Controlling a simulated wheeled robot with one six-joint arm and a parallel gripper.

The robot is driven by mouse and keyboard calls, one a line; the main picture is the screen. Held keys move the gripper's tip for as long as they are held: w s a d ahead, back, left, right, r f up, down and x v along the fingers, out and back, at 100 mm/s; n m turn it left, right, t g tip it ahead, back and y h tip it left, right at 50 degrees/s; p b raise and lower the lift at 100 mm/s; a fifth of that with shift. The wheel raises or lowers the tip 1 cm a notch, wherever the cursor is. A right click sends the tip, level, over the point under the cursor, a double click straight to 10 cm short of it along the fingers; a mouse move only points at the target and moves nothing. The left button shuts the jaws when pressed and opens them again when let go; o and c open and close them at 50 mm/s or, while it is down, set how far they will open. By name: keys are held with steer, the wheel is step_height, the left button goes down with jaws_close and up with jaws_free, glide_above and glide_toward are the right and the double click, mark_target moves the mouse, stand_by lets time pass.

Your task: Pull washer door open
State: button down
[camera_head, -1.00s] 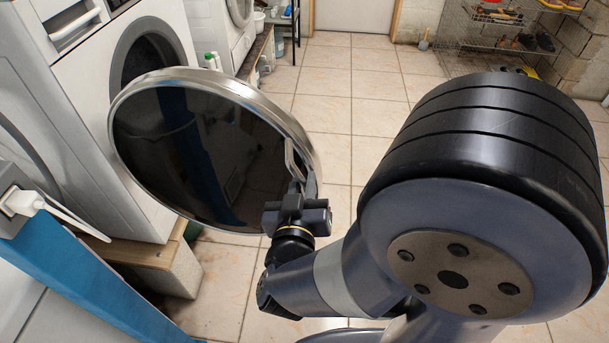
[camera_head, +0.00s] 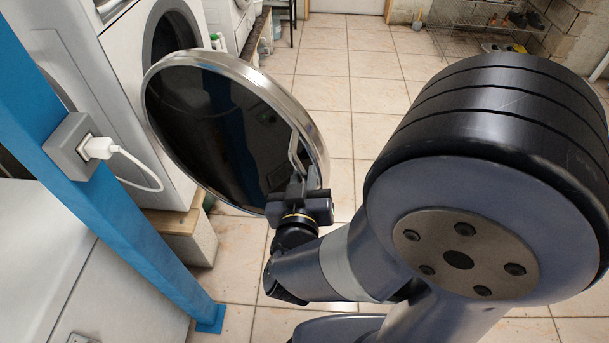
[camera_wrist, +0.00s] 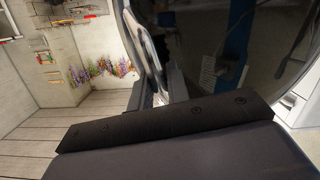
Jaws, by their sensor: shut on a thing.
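The washer door (camera_head: 225,135) is a round dark glass disc with a silver rim. It stands swung out, well away from the white washer front (camera_head: 125,50), and the washer's round opening (camera_head: 172,40) shows behind it. My gripper (camera_head: 296,178) is shut on the door handle (camera_head: 294,150) at the door's right side. In the wrist view the pale handle (camera_wrist: 146,50) runs up from the jaws, with the dark door glass (camera_wrist: 215,50) to its right. The hinge is hidden behind the door.
A blue post (camera_head: 110,165) with a grey socket box and white plug (camera_head: 97,148) stands at the left. The washer rests on a block plinth (camera_head: 185,230). A wire shelf (camera_head: 470,30) is at the back right. The tiled floor between is clear.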

steer(key=shift+a+r, duration=0.1)
steer(key=shift+r, duration=0.1)
steer(key=c, duration=1.4)
jaws_free()
steer(key=shift+f, duration=0.1)
steer(key=shift+c, duration=0.2)
steer(key=s+r+p, duration=0.1)
steer(key=s, duration=0.9)
steer(key=shift+s+a+r, duration=0.2)
steer(key=shift+s+a, duration=0.1)
steer(key=shift+a, duration=0.1)
steer(key=shift+w, duration=0.1)
steer(key=shift+w+d+f+b, duration=0.15)
steer(key=shift+w+f, duration=0.1)
steer(key=shift+w, duration=1.35)
steer(key=shift+w+d+f+b, duration=0.15)
steer(key=shift+w+f+b, duration=0.05)
steer(key=shift+w, duration=1.35)
steer(key=shift+w+d+f+b, duration=0.15)
steer(key=shift+w+f, duration=0.1)
steer(key=shift+w, duration=1.8)
